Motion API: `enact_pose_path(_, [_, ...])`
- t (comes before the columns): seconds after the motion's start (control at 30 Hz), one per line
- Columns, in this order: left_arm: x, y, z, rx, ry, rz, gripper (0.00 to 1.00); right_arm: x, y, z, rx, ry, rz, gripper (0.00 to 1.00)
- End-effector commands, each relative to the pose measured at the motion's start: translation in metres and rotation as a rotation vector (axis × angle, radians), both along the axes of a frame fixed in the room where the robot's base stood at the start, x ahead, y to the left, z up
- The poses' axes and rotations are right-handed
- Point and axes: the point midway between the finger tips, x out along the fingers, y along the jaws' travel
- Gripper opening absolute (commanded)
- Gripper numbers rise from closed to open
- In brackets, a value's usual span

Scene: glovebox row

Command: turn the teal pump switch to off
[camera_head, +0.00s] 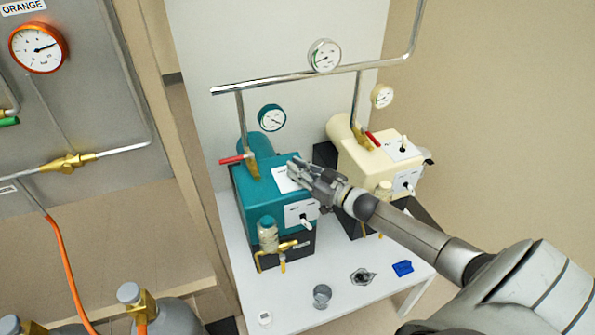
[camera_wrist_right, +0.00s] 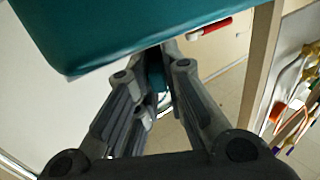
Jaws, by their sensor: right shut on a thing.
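The teal pump (camera_head: 252,190) stands on the white table, left of a cream pump. My right gripper (camera_head: 298,172) reaches in from the right to the white switch plate (camera_head: 283,180) on the pump's top. Its fingers are shut on the teal pump switch there; they hide the lever, so its position cannot be read. In the right wrist view the fingers (camera_wrist_right: 155,82) close together just beside the teal housing (camera_wrist_right: 130,30). A second white plate (camera_head: 301,212) with a small lever is on the pump's front. My left gripper is not in view.
The cream pump (camera_head: 365,160) stands close on the right, partly behind my arm. A red-handled valve (camera_head: 232,159) and a gauge (camera_head: 271,118) rise behind the teal pump. A metal cup (camera_head: 322,295) and a blue item (camera_head: 402,268) lie on the table's front (camera_head: 290,315).

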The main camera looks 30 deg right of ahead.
Motion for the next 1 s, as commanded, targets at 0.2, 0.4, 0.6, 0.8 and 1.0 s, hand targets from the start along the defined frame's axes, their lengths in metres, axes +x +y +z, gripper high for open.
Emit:
enact_pose_path(0.2, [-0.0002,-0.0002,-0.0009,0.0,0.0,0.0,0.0,0.0001,-0.0004,-0.0001,0.0,0.001,0.01,0.0])
enact_pose_path(0.4, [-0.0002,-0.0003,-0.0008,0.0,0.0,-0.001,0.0,0.0002,-0.0003,0.0,0.0,0.001,0.01,0.0])
enact_pose_path(0.6, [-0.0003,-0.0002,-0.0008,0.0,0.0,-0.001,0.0,0.0002,-0.0002,0.0001,0.0,0.0,0.01,0.31])
enact_pose_path(0.8, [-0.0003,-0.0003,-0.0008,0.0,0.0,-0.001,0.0,0.0002,0.0001,0.0001,0.0,0.0,0.01,0.32])
enact_pose_path(1.0, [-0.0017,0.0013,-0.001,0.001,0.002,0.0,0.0,-0.003,-0.0008,-0.0004,0.0,0.001,0.01,0.32])
